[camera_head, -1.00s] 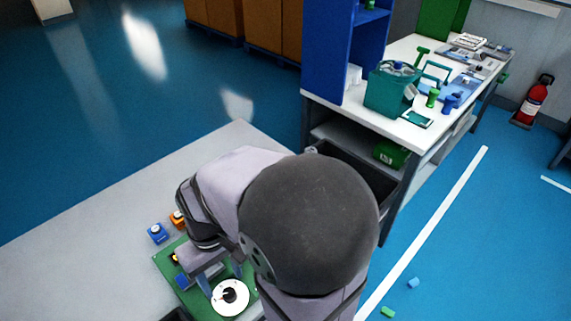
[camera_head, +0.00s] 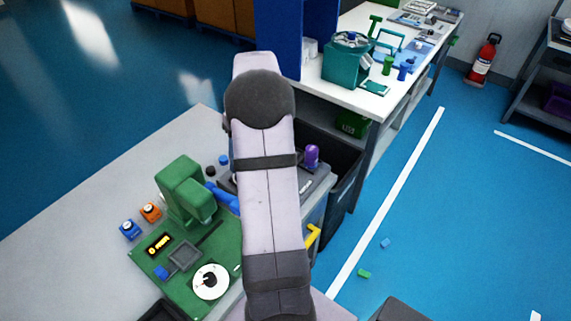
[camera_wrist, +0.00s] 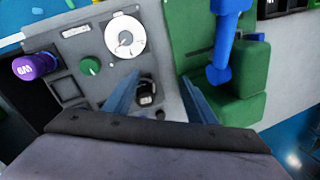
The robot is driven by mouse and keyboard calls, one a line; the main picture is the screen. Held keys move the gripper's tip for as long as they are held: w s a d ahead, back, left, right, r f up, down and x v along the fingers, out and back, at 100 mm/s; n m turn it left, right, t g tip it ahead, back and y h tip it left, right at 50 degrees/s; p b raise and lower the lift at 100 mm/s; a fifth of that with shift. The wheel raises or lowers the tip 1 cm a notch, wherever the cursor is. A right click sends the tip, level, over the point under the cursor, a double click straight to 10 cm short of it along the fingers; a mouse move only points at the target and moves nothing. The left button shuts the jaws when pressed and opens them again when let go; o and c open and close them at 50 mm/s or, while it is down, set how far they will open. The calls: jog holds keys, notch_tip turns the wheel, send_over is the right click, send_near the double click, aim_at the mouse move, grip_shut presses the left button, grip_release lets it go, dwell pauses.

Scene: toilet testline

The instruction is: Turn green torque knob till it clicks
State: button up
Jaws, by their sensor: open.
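The small green knob (camera_wrist: 90,66) sits on a grey panel (camera_wrist: 72,50) in the wrist view, left of my gripper. A white round dial (camera_wrist: 125,35) is up and right of it. My gripper (camera_wrist: 159,80) is open, its two fingers apart over the right part of the panel, with a black round fitting (camera_wrist: 147,92) between them. It appears to hold nothing and is apart from the green knob. In the head view my arm covers much of the grey panel (camera_head: 320,184), and the green knob and my fingertips are hidden.
A purple knob (camera_wrist: 35,67) stands at the panel's left and also shows in the head view (camera_head: 312,155). A green machine (camera_head: 185,190) with a blue lever (camera_head: 222,196) stands close by the panel. A dark bin (camera_head: 346,175) lies beyond. The grey table (camera_head: 75,240) is clear at left.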

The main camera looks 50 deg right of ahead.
jog(key=s+d+f+h, duration=0.1)
jog(key=d, duration=0.3)
jog(key=s+d+f, duration=0.1)
jog(key=d+f, duration=0.1)
jog(key=d, duration=0.2)
jog(key=s+d+f+h+p, duration=0.1)
jog(key=d+f, duration=0.1)
jog(key=d, duration=0.3)
jog(key=shift+s+f+h, duration=0.2)
jog(key=shift+s+h, duration=0.1)
jog(key=shift+f+p, duration=1.25)
jog(key=shift+f, duration=2.4)
jog(key=c, duration=1)
jog(key=shift+c, duration=0.2)
jog(key=shift+m, duration=0.5)
jog(key=m+b, duration=0.2)
jog(key=m, duration=0.2)
jog(key=shift+w+m+b, duration=0.1)
jog(key=shift+m+b, duration=0.55)
jog(key=shift+m, duration=1.95)
jog(key=shift+r, duration=0.1)
